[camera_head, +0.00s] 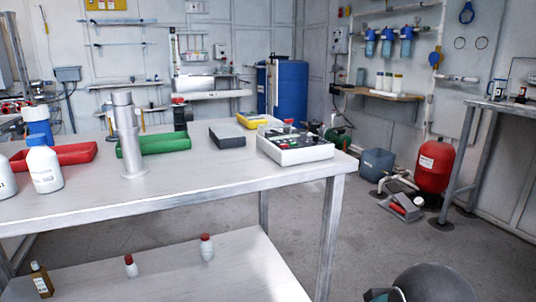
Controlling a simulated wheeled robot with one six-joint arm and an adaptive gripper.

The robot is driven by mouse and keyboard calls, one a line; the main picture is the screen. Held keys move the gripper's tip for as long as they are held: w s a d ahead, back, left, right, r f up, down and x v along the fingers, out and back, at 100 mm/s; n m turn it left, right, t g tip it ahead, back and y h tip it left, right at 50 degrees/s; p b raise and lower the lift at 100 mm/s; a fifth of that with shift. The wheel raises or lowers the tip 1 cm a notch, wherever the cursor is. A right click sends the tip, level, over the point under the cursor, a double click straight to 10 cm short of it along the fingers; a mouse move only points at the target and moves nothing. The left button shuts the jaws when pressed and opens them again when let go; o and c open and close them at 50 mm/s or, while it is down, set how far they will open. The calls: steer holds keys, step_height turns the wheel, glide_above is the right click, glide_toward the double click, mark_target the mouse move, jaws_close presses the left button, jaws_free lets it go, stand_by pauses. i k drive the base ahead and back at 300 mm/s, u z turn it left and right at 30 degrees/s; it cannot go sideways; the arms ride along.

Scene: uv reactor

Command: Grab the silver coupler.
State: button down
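A silver metal cylinder (128,140) stands upright on the near metal table (230,178), left of the middle. It has a wider collar at the top and a wider foot. It is the only silver fitting I make out on the tabletop, but I cannot tell for sure that it is the coupler. My gripper's fingers are not in view. A dark grey rounded part at the bottom right edge may belong to my arm.
Green tray (168,142) and red tray (62,155) lie behind the cylinder. White bottles (44,170) stand to its left. A white box of parts (295,146) and a dark grey box (227,135) lie right. The table's front is clear. Small bottles (206,247) stand on the lower shelf.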

mark_target(127, 128)
steer(key=u, duration=1.8)
steer(key=k, duration=0.3)
steer(key=z, duration=0.05)
